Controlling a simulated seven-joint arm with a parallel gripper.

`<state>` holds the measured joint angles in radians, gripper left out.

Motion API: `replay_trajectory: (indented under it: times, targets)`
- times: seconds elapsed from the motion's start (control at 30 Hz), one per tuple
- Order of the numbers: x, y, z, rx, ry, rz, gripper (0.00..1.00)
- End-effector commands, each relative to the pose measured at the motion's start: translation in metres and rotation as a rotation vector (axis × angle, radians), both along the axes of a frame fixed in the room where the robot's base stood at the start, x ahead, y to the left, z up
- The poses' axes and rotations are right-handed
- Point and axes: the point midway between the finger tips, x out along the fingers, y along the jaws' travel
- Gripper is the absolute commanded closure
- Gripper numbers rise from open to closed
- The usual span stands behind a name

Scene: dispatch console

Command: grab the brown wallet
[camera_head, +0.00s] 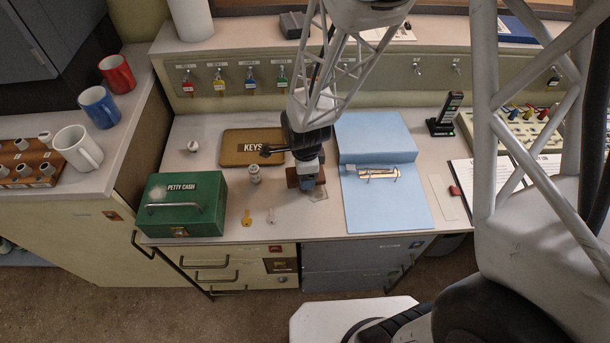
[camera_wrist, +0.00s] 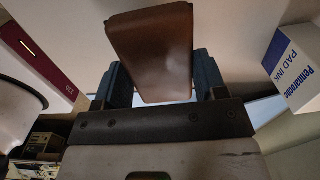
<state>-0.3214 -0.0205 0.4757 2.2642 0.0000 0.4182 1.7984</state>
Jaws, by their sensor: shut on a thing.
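The brown wallet (camera_wrist: 150,45) is between the two blue-grey fingers of my gripper (camera_wrist: 162,80) in the wrist view, and the jaws are shut on it. In the camera_head view the wallet (camera_head: 292,177) shows as a small brown patch beside my gripper (camera_head: 309,185), which hides much of it. It is over the middle of the desk, left of the blue binder. I cannot tell whether it touches the desk top.
A green petty cash box (camera_head: 181,204) stands to the left. A brown keys tray (camera_head: 251,147) lies behind, with a small metal object (camera_head: 254,174) in front of it and keys (camera_head: 247,217) near the desk edge. The open blue binder (camera_head: 380,165) lies close on the right.

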Motion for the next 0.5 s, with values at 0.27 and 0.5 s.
replay_trajectory:
  times: [0.27,0.5]
  targets:
    - [-0.047,-0.015,0.003,-0.001,0.003,0.0,0.6]
    - [-0.085,-0.027,0.007,-0.001,0.003,0.0,0.6]
